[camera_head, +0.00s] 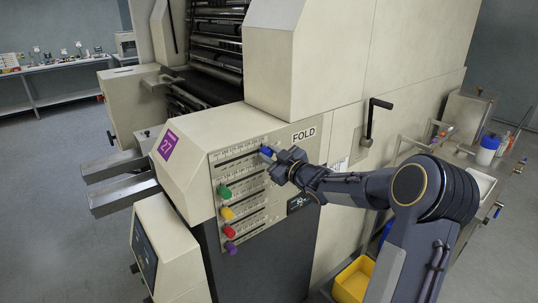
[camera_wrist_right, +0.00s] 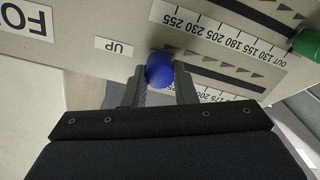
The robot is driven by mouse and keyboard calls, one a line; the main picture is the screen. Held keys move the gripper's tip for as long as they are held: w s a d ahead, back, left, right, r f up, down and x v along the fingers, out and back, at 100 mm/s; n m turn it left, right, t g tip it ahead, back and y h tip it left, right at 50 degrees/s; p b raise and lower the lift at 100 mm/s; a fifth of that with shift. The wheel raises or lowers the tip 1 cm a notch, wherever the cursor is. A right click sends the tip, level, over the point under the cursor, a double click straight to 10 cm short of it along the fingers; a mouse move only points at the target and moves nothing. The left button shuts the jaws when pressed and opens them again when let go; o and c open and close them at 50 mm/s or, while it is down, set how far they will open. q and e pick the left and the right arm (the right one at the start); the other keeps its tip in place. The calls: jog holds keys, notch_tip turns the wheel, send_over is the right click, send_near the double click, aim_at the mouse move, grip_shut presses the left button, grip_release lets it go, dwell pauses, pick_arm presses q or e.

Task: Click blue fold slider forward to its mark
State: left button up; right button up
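The blue fold slider knob (camera_head: 266,151) sits at the right end of the top scale on the slanted panel (camera_head: 246,196), below the FOLD label. In the right wrist view, the blue knob (camera_wrist_right: 160,70) is close to the "UP" label and the 255 end of the printed scale. My right gripper (camera_head: 275,158) is at this knob. In the wrist view its fingers (camera_wrist_right: 160,84) stand on either side of the knob, closed up against it. The slider's mark cannot be made out. My left gripper is not in view.
Green (camera_head: 224,191), yellow (camera_head: 227,213), red (camera_head: 229,231) and purple (camera_head: 231,248) knobs sit on lower scales. A hand crank (camera_head: 371,118) sticks out to the right. A yellow bin (camera_head: 352,282) is below my right arm. Floor at the left is clear.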

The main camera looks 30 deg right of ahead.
jog(key=o, duration=0.5)
jog(key=shift+d, duration=0.55)
jog(key=shift+c, duration=0.2)
jog(key=shift+a, duration=0.15)
jog(key=shift+s, duration=0.25)
jog(key=s+b, duration=0.2)
jog(key=s, duration=0.5)
jog(key=shift+s+d, duration=0.2)
jog(key=shift+d, duration=0.15)
